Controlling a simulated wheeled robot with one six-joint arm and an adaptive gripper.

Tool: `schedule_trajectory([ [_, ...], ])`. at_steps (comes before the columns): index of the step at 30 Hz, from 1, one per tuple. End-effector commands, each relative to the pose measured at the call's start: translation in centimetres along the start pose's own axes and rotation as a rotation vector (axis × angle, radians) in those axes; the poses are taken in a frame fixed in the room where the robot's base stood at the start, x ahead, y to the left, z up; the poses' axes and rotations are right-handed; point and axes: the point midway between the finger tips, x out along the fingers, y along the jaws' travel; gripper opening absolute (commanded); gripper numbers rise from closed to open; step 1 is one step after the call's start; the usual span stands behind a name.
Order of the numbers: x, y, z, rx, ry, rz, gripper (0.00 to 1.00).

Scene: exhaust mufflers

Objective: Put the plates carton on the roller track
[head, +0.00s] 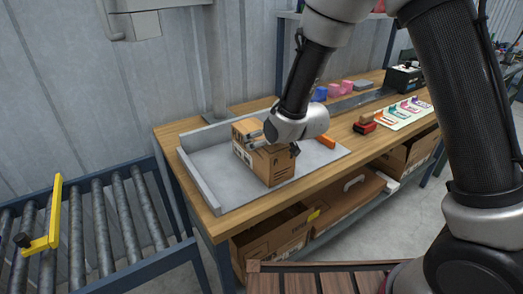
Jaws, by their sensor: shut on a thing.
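A brown cardboard carton (282,171) stands upright on a grey tray (205,178) at the near left end of the wooden workbench. It has dark print on its sides, too small to read, so I cannot tell from a label that it is the plates carton. My gripper (268,148) reaches down to the carton's upper part and is shut on it. The gripper's body and wrist hide part of the carton's top and the far finger. The roller track (105,225), with grey metal rollers in a blue frame, is at the lower left.
A yellow bar (54,215) stands across the roller track; the rollers right of it are bare. An orange item (326,141), a red-and-black tool (365,126) and other items lie along the bench to the right. Opened cartons (272,240) sit on the shelf below.

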Motion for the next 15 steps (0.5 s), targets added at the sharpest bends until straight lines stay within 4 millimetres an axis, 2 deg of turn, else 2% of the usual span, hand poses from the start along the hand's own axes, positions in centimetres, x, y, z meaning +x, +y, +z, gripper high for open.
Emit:
schedule_trajectory([
  [8, -0.1, 0.0, 0.0, -0.001, -0.002, 0.000, 0.18],
  [11, -0.6, 0.0, -0.8, -0.001, -0.001, 0.000, 0.17],
  [15, -2.1, 0.0, -2.9, 0.000, 0.005, 0.000, 0.17],
])
